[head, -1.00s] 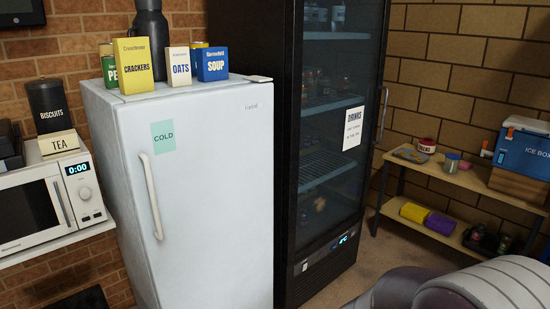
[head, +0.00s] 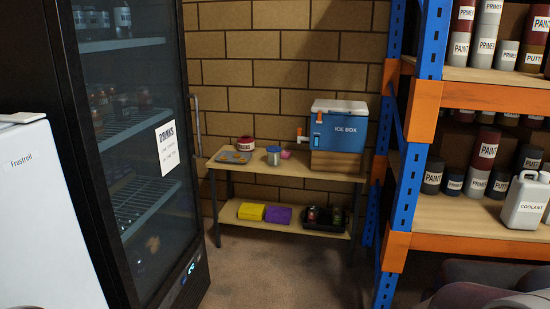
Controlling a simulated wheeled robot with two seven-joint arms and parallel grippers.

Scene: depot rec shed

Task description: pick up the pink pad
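A small pink item (head: 285,154) sits on the top board of a low two-tier bench (head: 232,169) against the back wall. It is just right of a grey-blue tin (head: 273,157); it is too small to tell if it is a pad. A purple folded pad or cloth (head: 278,215) lies on the lower board, with a yellow one (head: 251,211) to its left. Neither of my grippers is in view.
A blue ice box (head: 338,131) on a wooden crate stands at the bench's right end. A dark tray (head: 324,220) holds small items below. A glass-door drinks fridge (head: 130,130) is left, a blue-orange rack (head: 424,150) right. Floor (head: 270,270) before the bench looks clear.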

